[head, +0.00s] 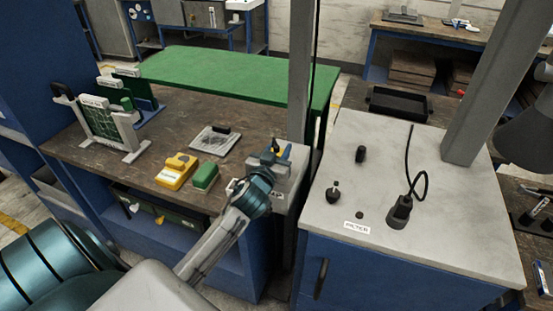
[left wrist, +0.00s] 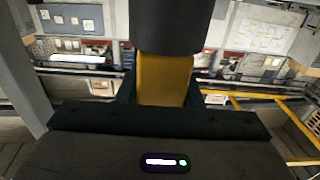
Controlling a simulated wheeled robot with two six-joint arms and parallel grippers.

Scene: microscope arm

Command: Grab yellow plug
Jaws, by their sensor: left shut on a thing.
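My left gripper (head: 276,153) is over the grey box (head: 290,186) at the right end of the brown workbench. It is shut on the yellow plug, which shows in the left wrist view (left wrist: 165,78) as a yellow block between the fingers, with a dark cylindrical part above it. In the head view only a small bit of yellow (head: 286,152) shows at the fingertips, and the rest is hidden by the gripper. I cannot tell from these frames whether the plug touches the box. My right gripper is in neither view.
A yellow device (head: 176,170) and a green block (head: 205,177) sit on the workbench (head: 150,150) left of my gripper. A grey post (head: 300,75) stands just behind. On the pale cabinet top (head: 440,175) at right are a black plug with a looping cable (head: 399,212) and small black knobs.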

